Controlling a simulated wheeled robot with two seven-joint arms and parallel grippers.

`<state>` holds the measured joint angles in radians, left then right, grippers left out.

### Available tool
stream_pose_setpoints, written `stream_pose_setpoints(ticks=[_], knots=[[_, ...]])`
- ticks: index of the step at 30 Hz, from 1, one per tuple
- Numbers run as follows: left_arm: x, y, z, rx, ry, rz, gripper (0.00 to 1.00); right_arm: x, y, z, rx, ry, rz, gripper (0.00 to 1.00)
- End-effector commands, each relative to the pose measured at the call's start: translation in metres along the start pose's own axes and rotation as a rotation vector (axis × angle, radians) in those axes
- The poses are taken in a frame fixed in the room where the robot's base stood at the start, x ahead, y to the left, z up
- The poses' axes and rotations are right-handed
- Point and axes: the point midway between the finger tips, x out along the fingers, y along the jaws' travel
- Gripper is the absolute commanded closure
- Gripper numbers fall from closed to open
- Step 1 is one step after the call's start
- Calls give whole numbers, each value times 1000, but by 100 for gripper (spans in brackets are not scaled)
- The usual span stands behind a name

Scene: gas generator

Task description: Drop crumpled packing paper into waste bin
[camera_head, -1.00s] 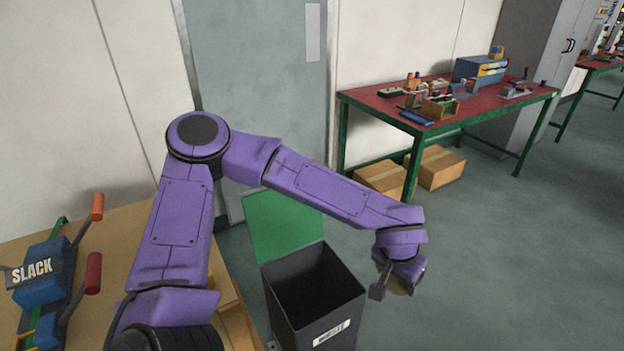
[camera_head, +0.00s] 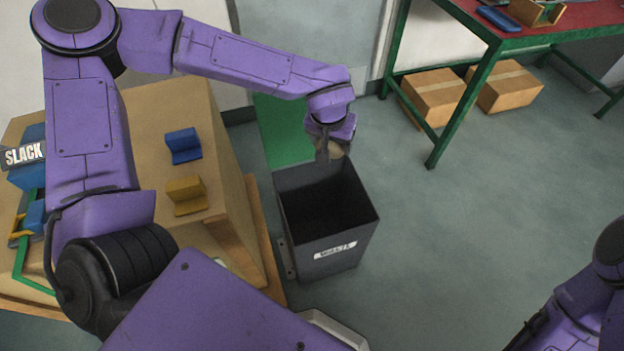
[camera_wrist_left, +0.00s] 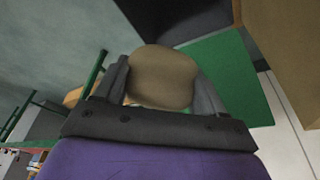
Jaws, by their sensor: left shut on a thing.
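My left gripper (camera_head: 328,150) is shut on the crumpled packing paper (camera_head: 335,150), a brownish lump mostly hidden behind the fingers in the head view. In the left wrist view the paper (camera_wrist_left: 163,77) sits between the two fingers. The gripper is above the bin's back rim. The bin's inside looks dark and empty. My right arm shows at the lower right, but its gripper is out of view.
The floor right of the bin is clear.

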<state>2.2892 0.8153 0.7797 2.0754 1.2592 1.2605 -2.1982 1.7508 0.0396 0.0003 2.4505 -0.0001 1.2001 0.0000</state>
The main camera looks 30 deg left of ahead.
Motion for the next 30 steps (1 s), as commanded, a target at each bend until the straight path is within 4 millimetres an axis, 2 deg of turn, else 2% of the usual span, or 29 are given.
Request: stream_pose_setpoints(ticks=[1,6,10,12,15,23,30], knots=[[42,-4,9,-64,-5,-24,58,37,-3,16,0,-1,1,57],[112,-19,17,-323,-7,-103,58,94,-8,39,0,-1,1,57],[150,-30,20,-491,5,-153,58,126,-11,52,0,-1,1,57],[163,-34,20,-559,14,-173,58,137,-12,57,0,-1,1,57],[172,-37,20,-622,22,-190,58,145,-13,60,0,0,1,57],[183,-39,22,-654,26,-199,58,156,-14,64,0,0,0,57],[212,-39,31,-652,26,-198,58,191,-17,79,0,0,0,57]])
